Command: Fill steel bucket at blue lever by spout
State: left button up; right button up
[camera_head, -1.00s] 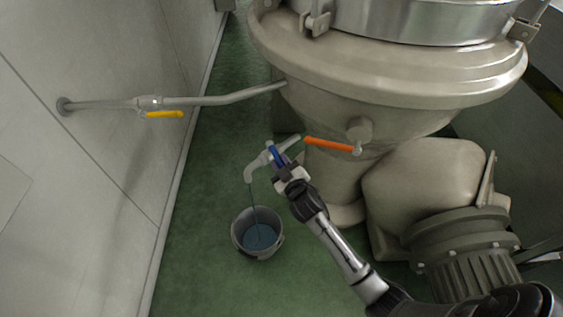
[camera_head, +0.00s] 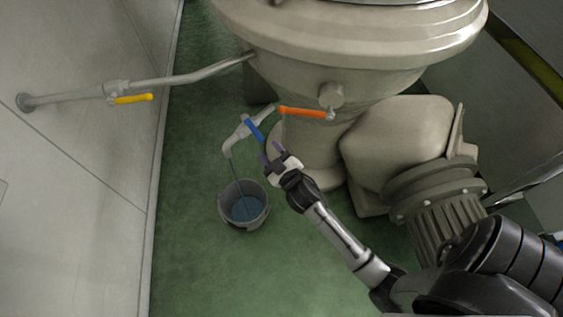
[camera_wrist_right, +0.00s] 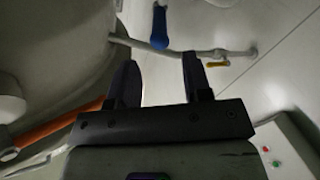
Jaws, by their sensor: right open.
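The steel bucket (camera_head: 261,217) stands on the floor under the pale spout (camera_head: 234,138). A thin stream runs from the spout down into it, and dark bluish liquid (camera_head: 244,208) shows inside. The blue lever (camera_head: 254,129) sits on the spout's pipe, slanting down to the right. My right gripper (camera_head: 270,154) is open and empty, just below and right of the lever, apart from it. In the right wrist view the blue lever (camera_wrist_right: 159,27) lies beyond the two spread fingers (camera_wrist_right: 158,65). My left gripper is out of view.
An orange lever (camera_head: 304,112) is on the large beige vessel (camera_head: 350,60), close to my gripper. A yellow lever (camera_head: 133,99) hangs on the wall pipe (camera_head: 180,78) at left. A motor (camera_head: 440,205) stands at right. Green floor around the bucket is clear.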

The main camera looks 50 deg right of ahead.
jog(key=p+v, duration=0.1)
jog(key=v, duration=0.5)
jog(key=shift+w, duration=0.1)
dwell(0.5)
